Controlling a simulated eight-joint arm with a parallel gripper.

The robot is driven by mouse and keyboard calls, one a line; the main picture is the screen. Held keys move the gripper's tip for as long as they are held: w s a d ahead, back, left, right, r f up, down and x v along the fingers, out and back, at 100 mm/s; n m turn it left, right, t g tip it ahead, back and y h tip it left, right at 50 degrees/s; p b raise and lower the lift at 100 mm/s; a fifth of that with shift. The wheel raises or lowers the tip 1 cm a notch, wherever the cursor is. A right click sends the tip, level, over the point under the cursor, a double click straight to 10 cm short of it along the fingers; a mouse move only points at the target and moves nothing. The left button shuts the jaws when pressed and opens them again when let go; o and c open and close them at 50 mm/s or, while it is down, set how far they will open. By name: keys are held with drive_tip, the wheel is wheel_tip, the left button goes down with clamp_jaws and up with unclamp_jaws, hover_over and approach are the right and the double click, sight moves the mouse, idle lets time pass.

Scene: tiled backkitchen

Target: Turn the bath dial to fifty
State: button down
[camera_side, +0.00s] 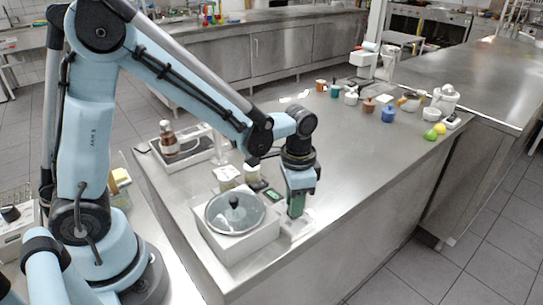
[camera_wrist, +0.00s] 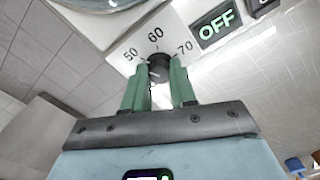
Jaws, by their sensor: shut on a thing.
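The bath (camera_side: 235,248) is a white box with a round glass lid (camera_side: 236,212) and a black lid knob, on the steel counter. In the wrist view, its black dial (camera_wrist: 159,66) sits below a white scale plate (camera_wrist: 135,42) marked 50, 60 and 70. My gripper (camera_wrist: 158,72) has its green fingers shut on the dial, one on each side. In the side view, my gripper (camera_side: 296,207) points down at the bath's right end and hides the dial. I cannot tell where the dial's pointer stands. A display (camera_wrist: 216,21) beside the scale reads OFF.
A white tray (camera_side: 183,154) with a brown bottle (camera_side: 169,138) stands behind the bath. Small jars (camera_side: 228,176) stand close behind its lid. Several cups, a teapot (camera_side: 445,99) and fruit stand farther along the counter. The counter between is clear.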

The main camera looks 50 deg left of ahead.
drive_tip(key=c, duration=0.9)
unclamp_jaws()
wheel_tip(320, 180, up, 12)
drive_tip(key=shift+s+a+f+n+t, duration=0.15)
drive_tip(key=shift+s+a+n+t, duration=0.75)
drive_tip(key=shift+s+t, duration=0.3)
drive_tip(key=shift+s+a+f+n+t, duration=0.15)
drive_tip(key=shift+s+a+n+t, duration=0.8)
drive_tip(key=shift+s+t, duration=0.25)
drive_tip(key=shift+s+a+f+n+t, duration=0.15)
drive_tip(key=shift+s+a+n+t, duration=0.6)
drive_tip(key=shift+s+a+t, duration=0.35)
